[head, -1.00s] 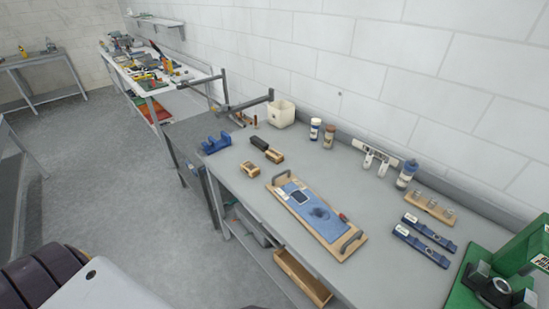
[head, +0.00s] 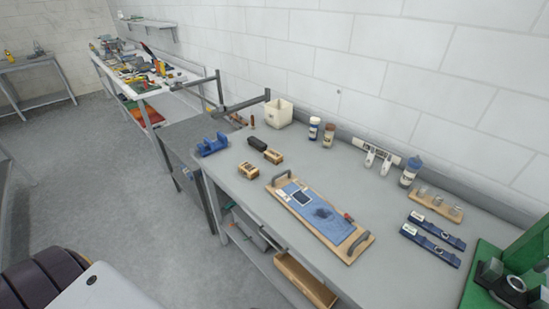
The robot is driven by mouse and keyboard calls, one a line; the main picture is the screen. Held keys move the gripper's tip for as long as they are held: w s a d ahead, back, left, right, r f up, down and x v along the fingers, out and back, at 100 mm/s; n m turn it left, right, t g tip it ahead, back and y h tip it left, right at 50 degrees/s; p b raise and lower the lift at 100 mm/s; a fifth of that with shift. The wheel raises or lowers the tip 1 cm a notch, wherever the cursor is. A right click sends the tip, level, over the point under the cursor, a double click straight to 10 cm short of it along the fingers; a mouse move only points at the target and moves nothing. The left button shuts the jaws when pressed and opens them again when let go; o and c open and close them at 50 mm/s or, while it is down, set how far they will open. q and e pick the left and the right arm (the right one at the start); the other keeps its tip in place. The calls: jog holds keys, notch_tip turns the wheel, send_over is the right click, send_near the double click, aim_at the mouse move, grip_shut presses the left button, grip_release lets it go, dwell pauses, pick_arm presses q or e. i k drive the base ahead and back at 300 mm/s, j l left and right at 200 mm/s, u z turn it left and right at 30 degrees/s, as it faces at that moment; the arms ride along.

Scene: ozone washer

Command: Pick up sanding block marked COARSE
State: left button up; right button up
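Two small wooden blocks sit on the grey workbench (head: 225,170), left of the wooden tray. The nearer block (head: 248,169) has a pale mark on top. The farther block (head: 273,156) is just behind and to its right. A black block (head: 257,143) lies close behind the farther one. The lettering is too small to read, so I cannot tell which is marked COARSE. Neither of my grippers is in view.
A wooden tray (head: 366,243) with handles and a blue mat lies right of the blocks. A blue clamp-like tool (head: 213,144) is at the bench's left end. A white bin (head: 279,112) and bottles (head: 328,135) stand along the wall. A green machine (head: 490,258) is at far right.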

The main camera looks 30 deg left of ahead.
aim_at(272, 156)
jog(key=j+z, duration=0.2)
jog(key=j, duration=0.35)
jog(key=j+z, duration=0.25)
jog(key=j, duration=0.25)
jog(key=j+z, duration=0.2)
jog(key=j, duration=0.35)
jog(key=k+j+z, duration=0.1)
jog(key=j+z, duration=0.15)
jog(key=j, duration=0.25)
jog(key=k+j+z, duration=0.2)
jog(key=j, duration=0.3)
